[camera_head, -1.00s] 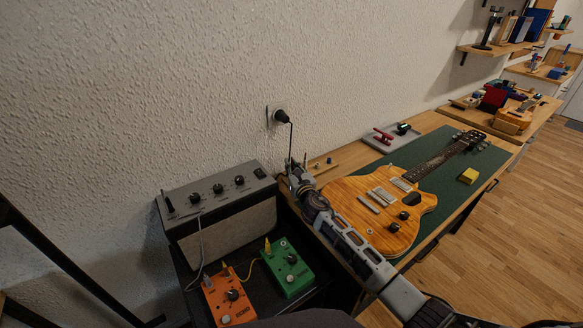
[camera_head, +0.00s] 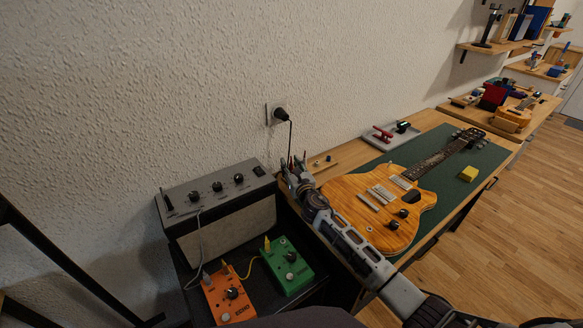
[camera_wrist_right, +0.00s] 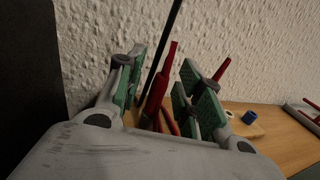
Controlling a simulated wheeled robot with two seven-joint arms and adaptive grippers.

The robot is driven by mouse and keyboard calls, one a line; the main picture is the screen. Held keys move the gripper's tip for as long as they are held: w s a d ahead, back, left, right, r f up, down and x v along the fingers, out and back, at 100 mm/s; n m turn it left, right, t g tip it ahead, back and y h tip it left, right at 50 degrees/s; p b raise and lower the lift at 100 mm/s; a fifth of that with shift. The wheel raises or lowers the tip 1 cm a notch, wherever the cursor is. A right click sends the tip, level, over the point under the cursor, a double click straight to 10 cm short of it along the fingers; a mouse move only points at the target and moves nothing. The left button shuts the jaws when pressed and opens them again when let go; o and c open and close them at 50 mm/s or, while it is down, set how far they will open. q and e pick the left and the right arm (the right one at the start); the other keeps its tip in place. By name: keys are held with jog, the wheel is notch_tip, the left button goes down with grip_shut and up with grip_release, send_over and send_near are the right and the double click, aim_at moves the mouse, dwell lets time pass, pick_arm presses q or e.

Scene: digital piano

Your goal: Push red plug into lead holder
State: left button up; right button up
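My right gripper (camera_head: 295,170) is beside the amplifier's right end, near the wall. In the right wrist view its two green-padded fingers (camera_wrist_right: 158,92) stand apart, with a slim red plug (camera_wrist_right: 159,88) upright and slightly tilted between them. Narrow gaps seem to show on both sides of the plug. A second red piece (camera_wrist_right: 222,69) sticks up behind the right finger. A small red tip (camera_head: 304,157) shows by the gripper in the head view. The lead holder cannot be made out; the fingers hide the plug's lower end. My left gripper is not in view.
A black cable (camera_head: 290,137) hangs from the wall socket close to the gripper. The amplifier (camera_head: 218,205), green pedal (camera_head: 288,266) and orange pedal (camera_head: 229,296) stand left. The guitar (camera_head: 378,205) lies right, under my arm's side. A grey tray (camera_head: 389,136) stands behind it.

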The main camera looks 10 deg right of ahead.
jog(key=shift+s, duration=0.1)
jog(key=shift+s+d, duration=0.25)
jog(key=shift+s, duration=1.7)
jog(key=shift+s+d, duration=0.3)
jog(key=shift+s, duration=1.65)
jog(key=shift+s+d, duration=0.25)
jog(key=shift+s, duration=1.7)
